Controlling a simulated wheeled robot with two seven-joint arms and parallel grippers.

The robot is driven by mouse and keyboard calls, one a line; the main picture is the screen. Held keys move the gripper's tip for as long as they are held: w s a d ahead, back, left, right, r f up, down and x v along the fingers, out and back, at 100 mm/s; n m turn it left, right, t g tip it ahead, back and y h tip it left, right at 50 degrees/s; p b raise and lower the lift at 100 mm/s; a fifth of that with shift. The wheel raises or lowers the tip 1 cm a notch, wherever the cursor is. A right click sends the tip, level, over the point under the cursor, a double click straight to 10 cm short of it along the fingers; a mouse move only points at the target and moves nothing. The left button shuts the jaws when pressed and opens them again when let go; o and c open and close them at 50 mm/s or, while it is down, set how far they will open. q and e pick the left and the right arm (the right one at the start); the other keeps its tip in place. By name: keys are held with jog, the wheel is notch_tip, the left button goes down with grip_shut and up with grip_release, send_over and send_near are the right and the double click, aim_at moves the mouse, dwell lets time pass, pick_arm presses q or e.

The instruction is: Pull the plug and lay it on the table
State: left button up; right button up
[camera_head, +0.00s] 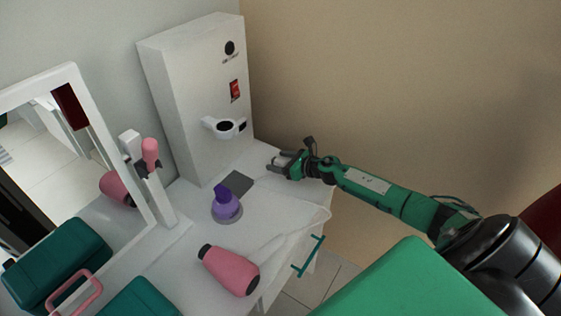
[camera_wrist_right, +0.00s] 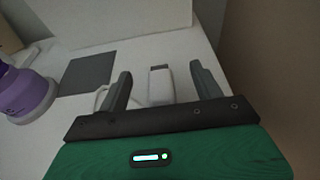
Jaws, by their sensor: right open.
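The white plug (camera_wrist_right: 160,88) with a grey end shows in the right wrist view, between the two fingers of my right gripper (camera_wrist_right: 160,82). The fingers are open, with a gap on each side of the plug. A white cord (camera_wrist_right: 101,97) shows beside the left finger. In the head view my right gripper (camera_head: 276,162) is low over the right end of the white table (camera_head: 190,237), in front of the tall white cabinet (camera_head: 185,95). The plug is hard to make out there; a white cord (camera_head: 318,220) runs along the table. My left gripper is not in view.
A dark grey square (camera_head: 237,182) lies left of the gripper. A purple bottle (camera_head: 227,207) and a pink hair dryer body (camera_head: 230,270) are on the table. A mirror (camera_head: 75,150) and teal boxes (camera_head: 60,262) are at left. A tan wall (camera_head: 400,90) stands behind the arm.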

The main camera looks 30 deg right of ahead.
jog(key=shift+s+d+r+p, duration=0.15)
jog(key=shift+s+r+p, duration=0.2)
jog(key=shift+r+p, duration=0.3)
jog(key=shift+s+d+r+p, duration=0.2)
jog(key=shift+s+r+p, duration=0.3)
jog(key=shift+r, duration=0.3)
jog(key=shift+s+d+r+p, duration=0.2)
jog(key=shift+s+r+p, duration=0.3)
jog(key=shift+r, duration=0.35)
jog(key=shift+s+d+r+p, duration=0.2)
jog(key=shift+s+r+p, duration=0.3)
jog(key=shift+r, duration=0.3)
